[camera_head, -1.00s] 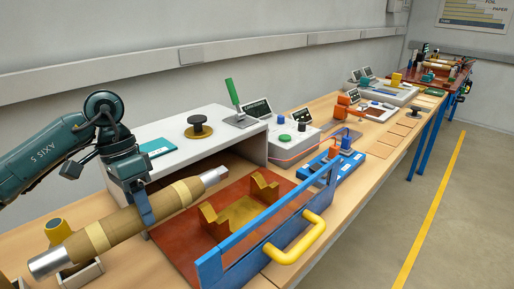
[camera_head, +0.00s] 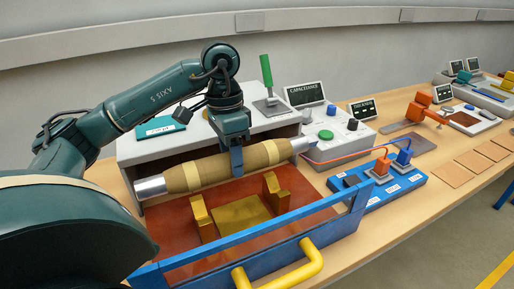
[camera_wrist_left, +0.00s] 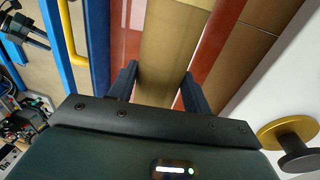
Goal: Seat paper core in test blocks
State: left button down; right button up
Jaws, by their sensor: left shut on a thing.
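The paper core (camera_head: 192,177) is a brown wound roll with silver metal ends. My left gripper (camera_head: 237,165) is shut around its middle and holds it level. In the left wrist view the core (camera_wrist_left: 168,50) runs between the two fingers (camera_wrist_left: 160,88). The brass test blocks (camera_head: 199,216) and (camera_head: 272,188) are notched and stand on a red-brown base (camera_head: 174,229) with a brass plate (camera_head: 240,214) between them. The core hangs above and behind the blocks in the head view, apart from them.
A blue guard frame (camera_head: 250,235) with a yellow handle (camera_head: 287,268) runs along the front of the base. A white shelf (camera_head: 150,150) stands behind. A capacitance meter (camera_head: 305,94) and a blue terminal block (camera_head: 385,190) are to the right.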

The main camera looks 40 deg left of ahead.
pick_arm(q)
jog(key=shift+w+d+r, duration=0.1)
jog(key=shift+w+d, duration=0.05)
jog(key=shift+w, duration=0.15)
jog(key=shift+s, duration=0.15)
jog(key=shift+b, duration=0.4)
notch_tip(320, 180, down, 4)
jog(key=b, duration=0.3)
jog(key=shift+r, duration=0.2)
notch_tip(320, 180, down, 4)
jog(key=b, duration=0.5)
jog(key=shift+f, duration=0.25)
pick_arm(e)
jog(key=f, duration=0.1)
jog(key=a+f, duration=0.1)
jog(key=w+f+y, duration=0.1)
jog(key=shift+a+f+m+t, duration=0.25)
jog(key=shift+a+m+t, duration=0.05)
jog(key=shift+a+t, duration=0.1)
pick_arm(q)
jog(key=shift+f+b, duration=0.4)
jog(key=shift+f, duration=0.05)
pick_arm(e)
jog(key=shift+s+f, duration=0.1)
jog(key=shift+f, duration=0.35)
